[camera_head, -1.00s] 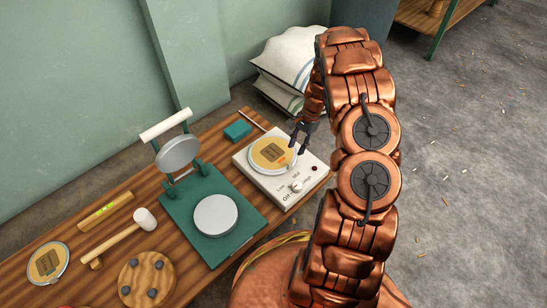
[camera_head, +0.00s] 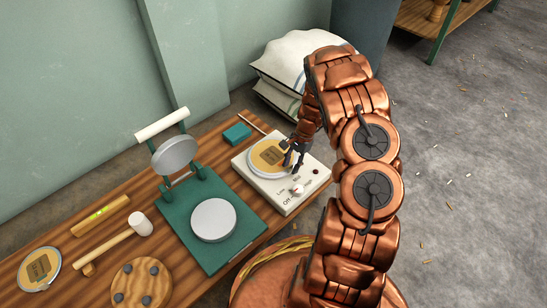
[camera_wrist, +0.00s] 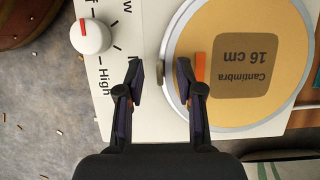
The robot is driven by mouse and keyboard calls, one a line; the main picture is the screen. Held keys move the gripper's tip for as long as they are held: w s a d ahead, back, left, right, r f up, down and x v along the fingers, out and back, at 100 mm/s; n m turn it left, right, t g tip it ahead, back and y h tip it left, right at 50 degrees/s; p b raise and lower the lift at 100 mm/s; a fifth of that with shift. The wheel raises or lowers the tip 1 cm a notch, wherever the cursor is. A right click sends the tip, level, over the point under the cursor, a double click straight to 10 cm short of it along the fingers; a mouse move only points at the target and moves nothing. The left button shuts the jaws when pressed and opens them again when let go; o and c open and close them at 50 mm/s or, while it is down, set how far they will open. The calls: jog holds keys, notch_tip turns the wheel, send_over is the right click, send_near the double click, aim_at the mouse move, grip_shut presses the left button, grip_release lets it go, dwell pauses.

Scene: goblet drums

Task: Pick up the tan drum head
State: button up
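A round tan drum head (camera_head: 269,155) with a pale rim and a brown label lies on a white hot plate (camera_head: 290,199). In the wrist view the tan drum head (camera_wrist: 236,30) fills the right side, and its label reads "Cantimbra 16 cm". My gripper (camera_head: 293,165) is at its right edge, over the plate. In the wrist view my gripper (camera_wrist: 158,75) is open, its fingers on either side of the drum head's near rim. A small grey piece shows at the rim between them. Contact cannot be told. Another tan, grey-rimmed disc (camera_head: 39,269) lies at the bench's left end.
The hot plate's knob (camera_head: 296,189) is beside the gripper.

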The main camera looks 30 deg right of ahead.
grip_shut()
dwell(0.3)
jog(key=shift+r, duration=0.15)
jog(key=shift+r+p, duration=0.3)
notch_tip(320, 180, up, 3)
jog(key=shift+s+a+r+p, duration=0.1)
jog(key=shift+s+a+p, duration=0.05)
jog(key=shift+p, duration=0.7)
jog(key=s+a+p, duration=0.4)
jog(key=s+a, duration=0.5)
jog(key=s, duration=0.3)
jog(key=shift+s+a+r, duration=0.2)
jog(key=shift+a+r, duration=0.1)
jog(key=shift+r, duration=0.15)
